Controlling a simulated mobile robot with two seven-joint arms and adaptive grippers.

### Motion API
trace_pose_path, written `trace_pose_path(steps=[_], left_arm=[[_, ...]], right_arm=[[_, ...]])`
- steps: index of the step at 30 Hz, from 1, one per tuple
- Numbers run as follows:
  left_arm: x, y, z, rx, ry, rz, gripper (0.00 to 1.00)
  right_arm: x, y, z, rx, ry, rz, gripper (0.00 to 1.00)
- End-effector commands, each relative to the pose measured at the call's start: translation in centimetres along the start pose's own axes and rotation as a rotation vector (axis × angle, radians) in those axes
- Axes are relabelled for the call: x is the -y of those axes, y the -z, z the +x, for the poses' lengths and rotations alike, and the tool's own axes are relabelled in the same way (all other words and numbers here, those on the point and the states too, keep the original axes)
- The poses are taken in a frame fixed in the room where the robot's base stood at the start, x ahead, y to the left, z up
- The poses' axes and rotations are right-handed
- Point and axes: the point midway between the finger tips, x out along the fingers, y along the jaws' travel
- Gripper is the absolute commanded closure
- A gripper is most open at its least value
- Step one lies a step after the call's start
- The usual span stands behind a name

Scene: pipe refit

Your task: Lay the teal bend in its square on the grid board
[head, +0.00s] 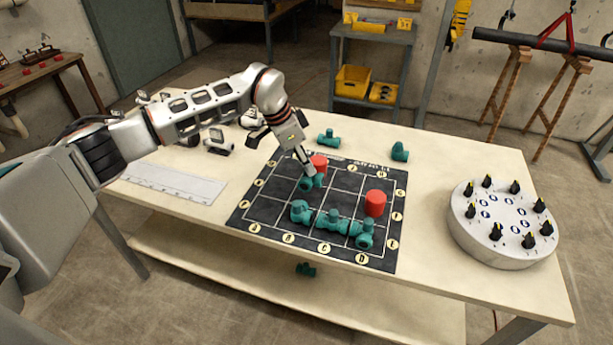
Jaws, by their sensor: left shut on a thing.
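My left gripper (307,172) reaches down over the grid board (265,208) and is shut on a small teal fitting (312,185), which looks like the bend. The fingers partly hide it, and I cannot tell whether it touches the board. A second red cylinder (375,203) stands on the right side. My right gripper is out of view.
Loose teal fittings lie behind the board, one at the middle (328,139) and one to the right (400,152). A round white dial stand (503,240) with black knobs is at the table's right. A white ruled sheet (174,183) lies left.

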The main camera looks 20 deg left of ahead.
Motion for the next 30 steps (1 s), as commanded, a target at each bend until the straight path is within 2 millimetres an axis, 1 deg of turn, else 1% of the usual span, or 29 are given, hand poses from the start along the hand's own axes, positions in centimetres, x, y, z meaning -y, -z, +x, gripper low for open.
trace_pose_path(steps=[5,8,12,14,25,26,27,30], left_arm=[[0.0,-0.3,0.9,0.000,0.000,0.001,1.00],[-0.1,-0.8,1.9,0.001,-0.001,0.001,1.00],[0.0,-1.6,3.9,0.001,-0.001,0.000,1.00],[0.0,-1.8,4.3,0.000,0.000,0.000,1.00],[0.0,-1.9,4.8,-0.001,0.001,0.001,1.00],[0.0,-1.9,4.7,-0.001,0.001,0.001,0.75],[0.0,-1.9,4.7,-0.001,0.001,0.001,0.66],[0.0,-1.9,4.7,0.000,0.001,0.001,0.66]], right_arm=[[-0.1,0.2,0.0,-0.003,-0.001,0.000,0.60],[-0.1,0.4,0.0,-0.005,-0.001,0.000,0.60],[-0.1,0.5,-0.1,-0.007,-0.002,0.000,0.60],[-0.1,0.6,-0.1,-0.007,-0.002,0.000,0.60],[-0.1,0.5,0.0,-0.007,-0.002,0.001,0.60],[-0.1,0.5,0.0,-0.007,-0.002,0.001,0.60],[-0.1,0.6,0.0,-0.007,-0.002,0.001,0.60],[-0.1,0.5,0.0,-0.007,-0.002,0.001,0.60]])
